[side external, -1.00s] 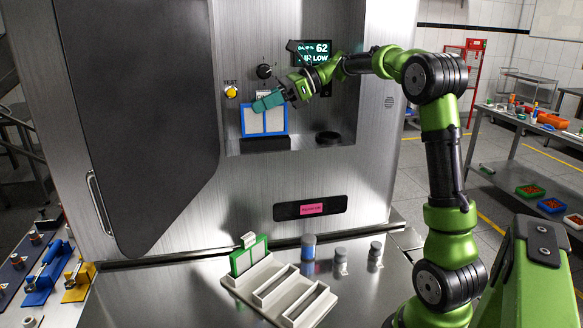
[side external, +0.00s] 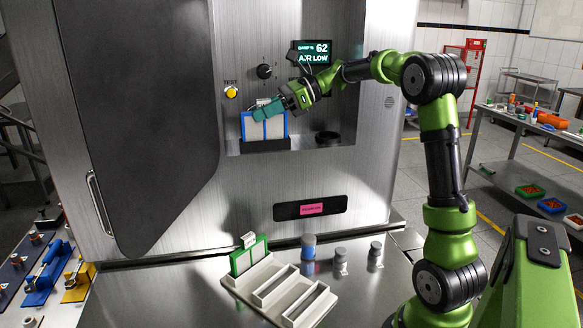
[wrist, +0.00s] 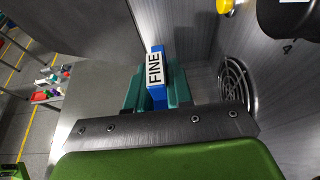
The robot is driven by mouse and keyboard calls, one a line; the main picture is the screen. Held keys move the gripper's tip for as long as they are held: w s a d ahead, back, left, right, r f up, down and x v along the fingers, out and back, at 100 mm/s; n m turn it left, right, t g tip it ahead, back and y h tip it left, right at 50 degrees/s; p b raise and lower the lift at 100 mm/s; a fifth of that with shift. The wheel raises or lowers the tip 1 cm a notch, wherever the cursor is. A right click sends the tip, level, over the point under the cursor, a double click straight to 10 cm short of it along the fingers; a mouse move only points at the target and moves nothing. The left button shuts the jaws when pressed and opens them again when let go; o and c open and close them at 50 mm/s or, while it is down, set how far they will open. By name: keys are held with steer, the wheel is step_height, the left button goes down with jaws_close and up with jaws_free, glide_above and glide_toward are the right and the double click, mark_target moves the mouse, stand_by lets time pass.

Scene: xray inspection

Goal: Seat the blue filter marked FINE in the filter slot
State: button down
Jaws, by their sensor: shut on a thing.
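The blue-framed filter (side external: 264,130) with pale panels stands upright at the black filter slot (side external: 265,146) in the machine's recess. Its lower edge meets or sits inside the slot; how deep I cannot tell. My gripper (side external: 268,108) is shut on the filter's top from above. In the wrist view, the teal fingers (wrist: 155,93) hold both sides of the filter's blue top tab, and its white label (wrist: 154,70) reads FINE.
A green-framed filter (side external: 249,256) stands in the white rack (side external: 283,290), whose other visible slots are empty. Several small grey-capped containers stand beside it. A round black ring (side external: 328,138) is right of the slot. A display (side external: 313,52) reads 62 and AIR LOW.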

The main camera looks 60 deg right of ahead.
steer(key=shift+f, duration=0.8)
steer(key=c, duration=0.9)
jaws_free()
